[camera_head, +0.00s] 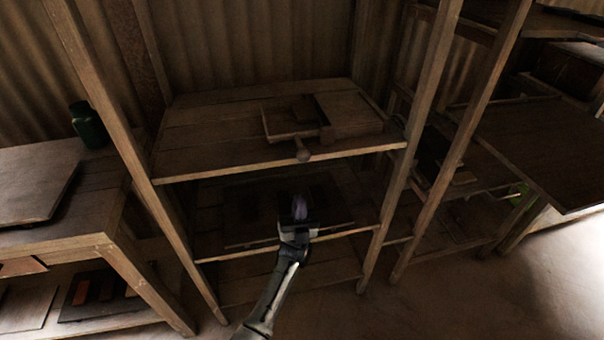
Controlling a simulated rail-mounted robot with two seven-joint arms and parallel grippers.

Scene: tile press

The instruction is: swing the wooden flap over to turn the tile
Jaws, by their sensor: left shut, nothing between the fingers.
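A wooden tile press (347,113) sits on the upper shelf. Its right part is a flat wooden board, and its left part is a shallow, open-looking wooden frame. A rounded wooden handle (303,152) sticks out at the front, over the shelf's edge. I cannot make out which part is the flap, and no tile can be told apart in the press. My left gripper (299,206) is shut and empty. In the picture it is below the handle, in front of the lower shelf, and apart from the press. My right gripper is out of view.
The lower shelf holds a dark board (245,228) behind my gripper. Wooden posts (410,140) flank the shelves. A bench (95,205) with a green jar (88,125) stands at left. A brown tabletop (545,150) juts out at right. Floor is bare at lower right.

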